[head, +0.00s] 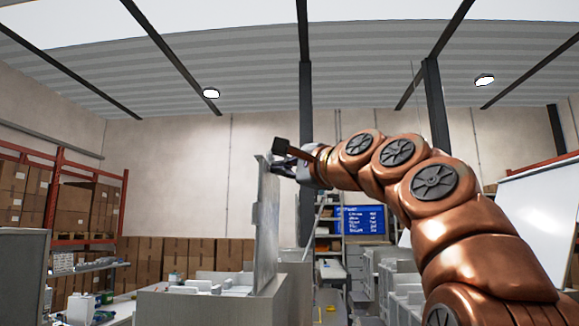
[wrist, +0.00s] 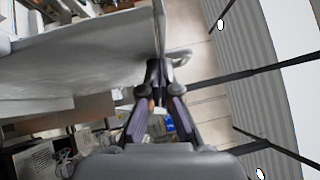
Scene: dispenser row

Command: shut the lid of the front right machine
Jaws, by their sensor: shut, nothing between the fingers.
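A light grey machine (head: 205,308) stands in the lower middle of the head view. Its lid (head: 267,230) stands up, close to vertical and seen nearly edge-on. My gripper (head: 277,163) is at the top of the lid, at its right side in the head view. In the wrist view the lid (wrist: 75,75) fills the upper left as a broad pale panel, and my gripper (wrist: 158,72) is shut and empty beside its edge. A small curved handle (wrist: 180,57) shows just past the fingertips. I cannot tell whether the fingers touch the lid.
A grey cabinet (head: 24,275) stands at the left edge. More pale machines (head: 395,285) stand at the right, partly behind my arm. Shelves with cardboard boxes (head: 85,205) line the left. A blue screen (head: 360,220) hangs at the back. A floor aisle shows right of the machine.

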